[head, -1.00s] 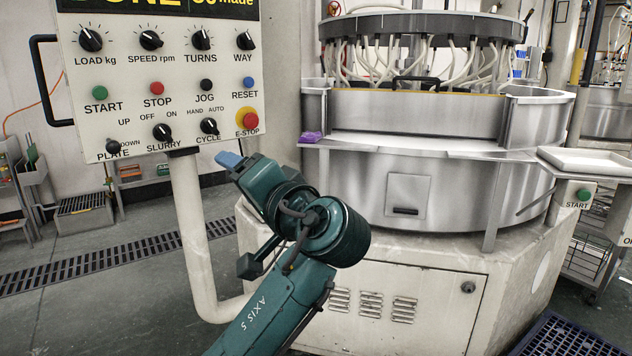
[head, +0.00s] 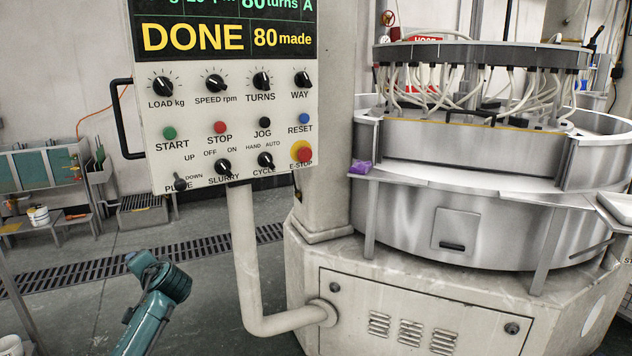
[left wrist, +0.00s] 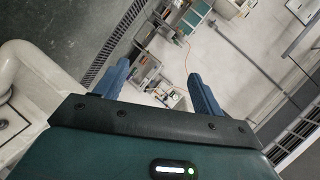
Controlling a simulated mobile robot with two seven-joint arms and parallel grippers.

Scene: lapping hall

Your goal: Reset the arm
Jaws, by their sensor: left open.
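My left arm shows in the head view at the lower left, below and left of the control panel (head: 225,110), clear of it. Its gripper (head: 140,262) is small and partly turned away there. In the left wrist view my left gripper (left wrist: 158,76) has its two blue fingers spread apart with nothing between them. My right gripper is in neither view.
The panel hangs on a bent pipe (head: 247,260); its display reads DONE, 80 made. The lapping machine (head: 450,225) fills the right, with a purple cloth (head: 362,167) on its rim. A bench with bins (head: 45,170) stands far left. Open floor surrounds my arm.

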